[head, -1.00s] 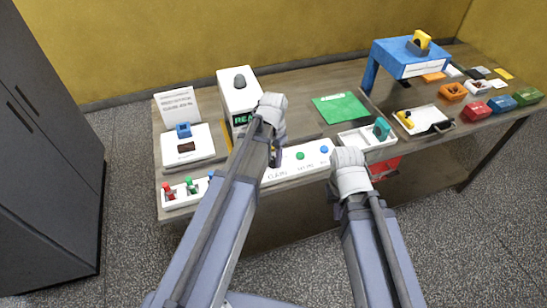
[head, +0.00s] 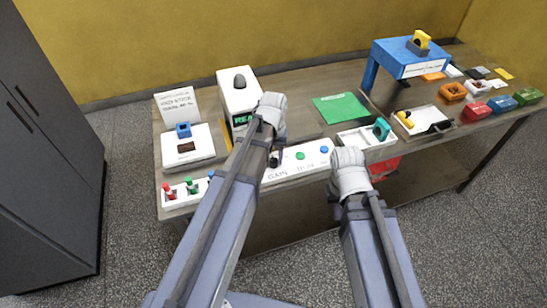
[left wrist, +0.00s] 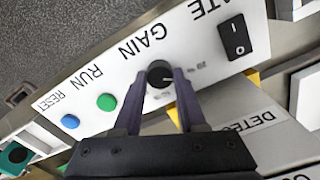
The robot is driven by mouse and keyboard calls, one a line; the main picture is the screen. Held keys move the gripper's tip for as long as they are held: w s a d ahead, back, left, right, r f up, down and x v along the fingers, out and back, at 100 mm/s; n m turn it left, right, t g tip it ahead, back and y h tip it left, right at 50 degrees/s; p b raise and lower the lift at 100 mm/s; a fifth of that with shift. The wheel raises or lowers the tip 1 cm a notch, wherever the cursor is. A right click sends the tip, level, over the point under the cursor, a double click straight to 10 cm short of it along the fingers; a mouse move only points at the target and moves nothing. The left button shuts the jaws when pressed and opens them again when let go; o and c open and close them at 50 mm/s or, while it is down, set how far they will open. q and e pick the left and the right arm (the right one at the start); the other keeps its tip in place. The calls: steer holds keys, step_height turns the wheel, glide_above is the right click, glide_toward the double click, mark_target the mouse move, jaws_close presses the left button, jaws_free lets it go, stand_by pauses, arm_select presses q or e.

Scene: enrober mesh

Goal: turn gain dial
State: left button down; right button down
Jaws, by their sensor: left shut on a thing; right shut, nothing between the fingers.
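The gain dial (left wrist: 159,73) is a round black knob with a pale pointer mark on a white control panel (left wrist: 125,82), above the printed word GAIN in the panel's own lettering. My left gripper (left wrist: 162,82) has its two fingers on opposite sides of the dial and is shut on it. In the head view my left gripper (head: 274,156) is at the panel, mostly hidden by my forearm, and the dial is hard to make out there. My right gripper (head: 334,194) is shut and empty, low in front of the table edge, partly hidden by its wrist.
A green button (left wrist: 106,101), a blue button (left wrist: 70,121) and a black rocker switch (left wrist: 235,37) flank the dial. A white machine (head: 239,95) stands behind my left arm. A white tray (head: 366,140) lies right of the panel. A green sheet (head: 341,107) lies behind.

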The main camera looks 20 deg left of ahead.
mark_target(274, 160)
arm_select(q)
steer(key=shift+n, duration=0.3)
steer(key=shift+c, duration=2.3)
jaws_free()
step_height(274, 160, up, 8)
steer(key=p, duration=0.8)
steer(key=shift+f, duration=0.1)
